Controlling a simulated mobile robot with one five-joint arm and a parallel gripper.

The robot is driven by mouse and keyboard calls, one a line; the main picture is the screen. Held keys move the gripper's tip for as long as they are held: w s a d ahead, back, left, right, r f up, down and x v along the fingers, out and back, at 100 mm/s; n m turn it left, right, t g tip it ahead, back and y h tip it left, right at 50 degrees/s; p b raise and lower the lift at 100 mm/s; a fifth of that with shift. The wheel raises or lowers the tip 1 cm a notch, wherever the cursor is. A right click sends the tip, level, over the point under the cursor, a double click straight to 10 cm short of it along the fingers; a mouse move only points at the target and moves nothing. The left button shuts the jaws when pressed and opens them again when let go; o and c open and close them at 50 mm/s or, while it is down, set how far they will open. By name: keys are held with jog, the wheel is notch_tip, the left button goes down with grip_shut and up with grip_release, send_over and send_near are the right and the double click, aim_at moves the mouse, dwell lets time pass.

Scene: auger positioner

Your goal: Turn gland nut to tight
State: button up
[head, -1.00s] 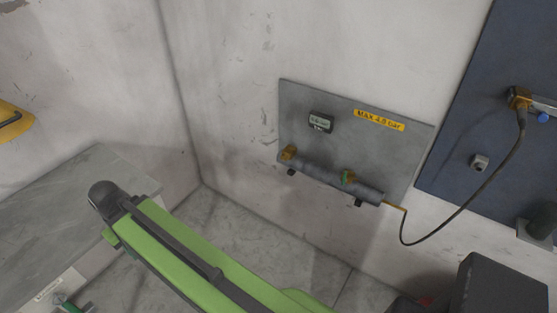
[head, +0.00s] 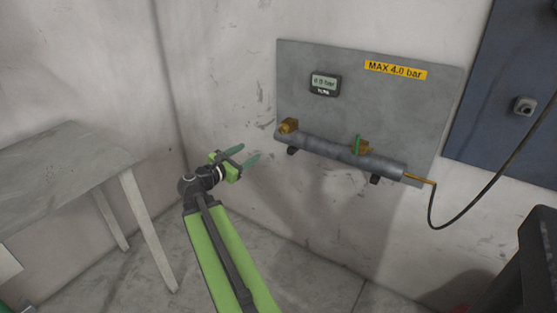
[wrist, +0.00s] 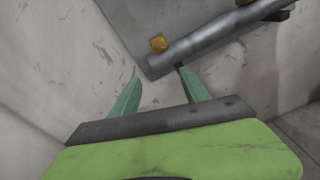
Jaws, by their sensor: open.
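A grey pipe (head: 330,153) runs along the lower part of a grey wall panel (head: 350,100). A brass fitting (head: 288,126) sits at its left end, and a brass valve (head: 362,148) with a green lever sits toward its right. I cannot tell for sure which brass part is the gland nut. My gripper (head: 250,152) is open and empty, left of the pipe's left end and apart from it. In the wrist view the left brass fitting (wrist: 158,43) and pipe (wrist: 205,38) lie beyond my green fingertips (wrist: 158,74).
A gauge (head: 323,84) reading about 0.0 bar and a yellow "MAX 4.0 bar" label (head: 395,70) are on the panel. A black hose (head: 480,212) hangs at right. A grey table (head: 75,165) stands at left. A dark block (head: 525,265) stands at lower right.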

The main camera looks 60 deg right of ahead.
jog(key=d+n+h, duration=0.1)
jog(key=d, duration=0.1)
send_near(281, 131)
jog(key=d, duration=0.9)
jog(key=shift+s, duration=0.15)
